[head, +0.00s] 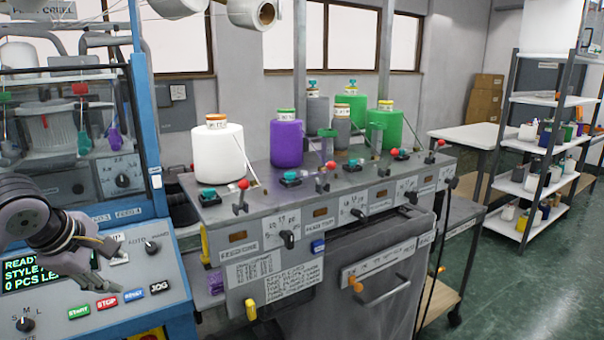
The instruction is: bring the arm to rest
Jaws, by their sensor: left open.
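My left arm comes in from the left edge in the head view. Its gripper (113,268) is open, with nothing seen between its fingers. It is in front of the blue machine's control panel (170,312), just right of the green-lettered display (38,270) and above the row of START, STOP, RESET and JOG buttons (107,302). The arm and gripper hide part of the display and panel. I cannot tell whether the fingers touch the panel. My right gripper is not in view.
A grey bench (330,185) to the right holds a white cone (218,152), a purple cone (286,143) and several other cones, with red-knobbed levers along its front. A grey bin (370,265) is below. A white table (470,134), shelves (545,100) and open green floor lie further right.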

